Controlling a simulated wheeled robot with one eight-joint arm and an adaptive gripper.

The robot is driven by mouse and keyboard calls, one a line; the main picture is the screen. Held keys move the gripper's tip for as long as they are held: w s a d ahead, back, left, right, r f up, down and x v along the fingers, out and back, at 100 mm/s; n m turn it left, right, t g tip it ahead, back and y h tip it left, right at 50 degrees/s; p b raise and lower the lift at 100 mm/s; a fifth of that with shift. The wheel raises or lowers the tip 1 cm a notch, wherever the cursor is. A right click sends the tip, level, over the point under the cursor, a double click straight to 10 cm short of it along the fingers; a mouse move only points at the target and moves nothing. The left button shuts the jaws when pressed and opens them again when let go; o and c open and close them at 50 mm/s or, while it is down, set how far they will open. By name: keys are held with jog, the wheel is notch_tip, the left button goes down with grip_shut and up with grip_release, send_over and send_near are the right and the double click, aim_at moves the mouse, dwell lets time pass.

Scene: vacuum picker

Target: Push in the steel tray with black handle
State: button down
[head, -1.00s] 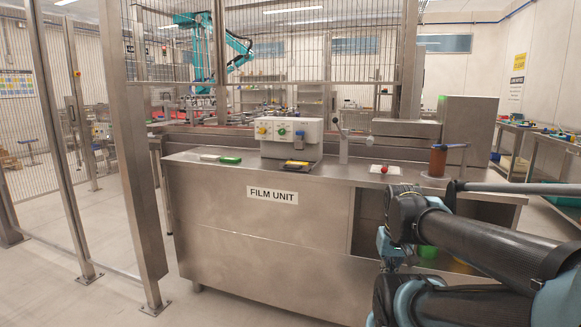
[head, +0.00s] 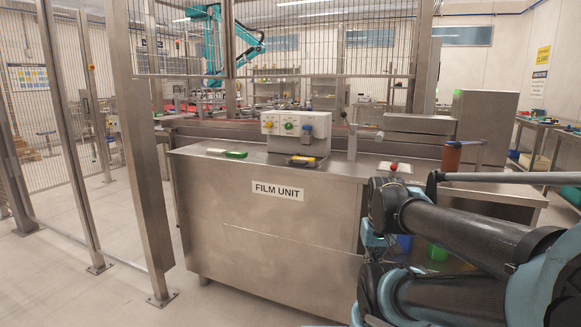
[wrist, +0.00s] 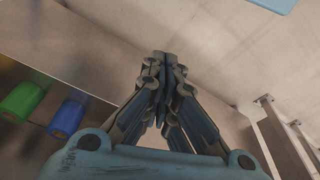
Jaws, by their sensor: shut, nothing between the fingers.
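I cannot make out a steel tray with a black handle in either view. The steel FILM UNIT counter (head: 285,235) stands ahead, and my arm covers part of its right front. My gripper (wrist: 160,62) is shut and empty in the wrist view, with its fingers together, apart from anything. In the head view my arm hides most of the gripper.
A green roll (wrist: 22,100) and a blue roll (wrist: 68,118) sit in the counter's open bay. A control box (head: 296,130), a lever (head: 351,140) and a brown cylinder (head: 451,160) stand on top. A steel fence post (head: 142,150) rises at left. Floor at front left is clear.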

aim_at(292, 163)
jog(key=w+a+r+n+h, duration=0.1)
jog(key=w+a+r+n, duration=0.3)
jog(key=w+r+n, duration=0.4)
jog(key=w+a+r+n, duration=0.4)
jog(key=w+r+n, duration=0.4)
jog(key=w+r, duration=0.1)
jog(key=w+a+r+n+t, duration=0.1)
jog(key=w+a+r+n, duration=0.3)
jog(key=w+a+n, duration=0.5)
jog(key=w+a+r+n+t, duration=0.2)
jog(key=w+a+r+n, duration=0.4)
jog(key=a, duration=0.5)
jog(key=shift+n+h, duration=0.3)
jog(key=shift+h, duration=0.1)
jog(key=shift+w+d+f, duration=0.55)
jog(key=shift+w+f, duration=0.75)
jog(key=shift+f, duration=0.25)
jog(key=shift+w+d+f, duration=0.55)
jog(key=shift+w+f, duration=0.75)
jog(key=shift+f, duration=0.3)
jog(key=shift+w+d+f, duration=0.55)
jog(key=shift+w+f, duration=0.75)
jog(key=shift+f, duration=0.25)
jog(key=shift+w, duration=0.1)
